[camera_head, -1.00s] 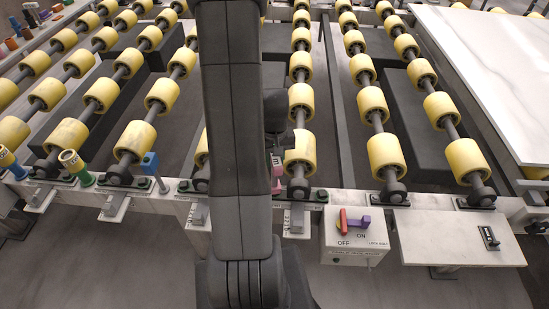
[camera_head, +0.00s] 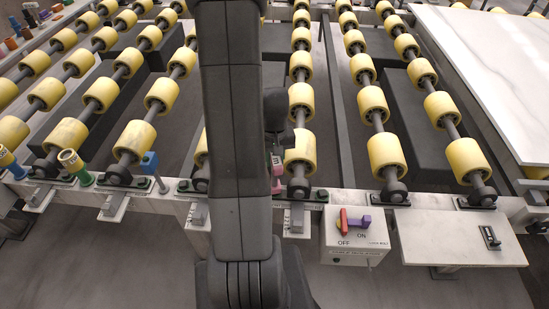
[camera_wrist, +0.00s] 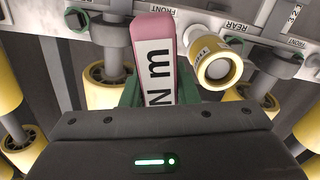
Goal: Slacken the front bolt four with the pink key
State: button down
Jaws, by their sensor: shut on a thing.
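The pink key (camera_wrist: 155,50) stands up between the green fingers of my gripper (camera_wrist: 155,92) in the wrist view. My gripper is shut on it. The key's white label reads "N m", and its far end reaches the rail (camera_wrist: 195,15). In the head view, a small part of the pink key (camera_head: 276,178) shows just right of my arm, which hides the gripper. Rail labels reading FRONT and REAR show in the wrist view. A bolt (camera_wrist: 76,20) sits at upper left by a FRONT label. I cannot tell which bolt is four or whether the key touches one.
A yellow-ended cylinder (camera_wrist: 217,68) is close right of the key in the wrist view. Yellow rollers (camera_head: 386,150) fill the head view. A blue-topped tool (camera_head: 150,163) stands on the rail at left. A switch box (camera_head: 355,235) is right of my arm, with a white slab (camera_head: 500,70) beyond.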

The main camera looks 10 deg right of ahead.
jog(key=shift+f, duration=0.2)
jog(key=shift+f+b, duration=0.3)
jog(key=shift+b, duration=0.2)
jog(key=shift+f, duration=0.3)
